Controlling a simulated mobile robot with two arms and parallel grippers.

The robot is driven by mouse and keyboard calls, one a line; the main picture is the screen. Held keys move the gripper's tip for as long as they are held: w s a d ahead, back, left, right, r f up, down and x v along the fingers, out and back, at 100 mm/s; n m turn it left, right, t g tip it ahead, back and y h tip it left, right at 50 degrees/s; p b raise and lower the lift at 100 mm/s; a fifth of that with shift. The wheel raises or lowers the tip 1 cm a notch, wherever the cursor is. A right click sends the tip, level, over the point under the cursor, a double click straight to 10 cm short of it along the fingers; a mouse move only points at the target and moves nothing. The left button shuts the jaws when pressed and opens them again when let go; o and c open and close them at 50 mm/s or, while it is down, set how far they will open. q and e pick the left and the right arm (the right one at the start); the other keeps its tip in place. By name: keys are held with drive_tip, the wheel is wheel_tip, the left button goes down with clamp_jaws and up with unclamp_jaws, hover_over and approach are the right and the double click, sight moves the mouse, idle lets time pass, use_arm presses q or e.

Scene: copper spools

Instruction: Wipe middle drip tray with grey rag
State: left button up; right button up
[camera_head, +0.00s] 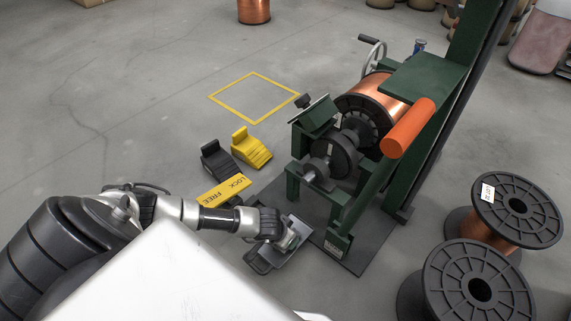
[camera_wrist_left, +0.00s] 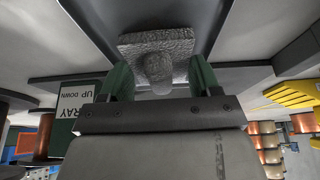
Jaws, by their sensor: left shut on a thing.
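My left gripper (camera_head: 274,229) reaches down to a dark grey tray (camera_head: 288,254) on the floor beside the green winding machine. In the left wrist view its two fingers (camera_wrist_left: 160,80) are shut on a grey textured rag (camera_wrist_left: 130,47). The rag has a flat pad and a rounded knob between the fingers. The rag lies against or very close to the dark tray surface (camera_wrist_left: 213,22); exact contact is hard to tell. In the head view the rag is a small light patch (camera_head: 292,241), partly hidden by the gripper. The right gripper is out of view.
The green machine (camera_head: 345,215) with a copper spool (camera_head: 378,95) stands right of the gripper. A yellow LOCK/FREE sign (camera_head: 224,190) and black and yellow wheel chocks (camera_head: 250,148) are behind the arm. Large black spools (camera_head: 478,285) stand at right. Floor at left is clear.

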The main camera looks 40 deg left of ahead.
sight(276, 247)
use_arm(q)
drive_tip(key=shift+s, duration=0.25)
drive_tip(key=shift+s+a+f+p, duration=0.1)
drive_tip(key=shift+s+p, duration=0.25)
drive_tip(key=shift+s, duration=0.4)
drive_tip(key=shift+s, duration=0.1)
drive_tip(key=shift+s+p, duration=0.35)
drive_tip(key=shift+s, duration=0.3)
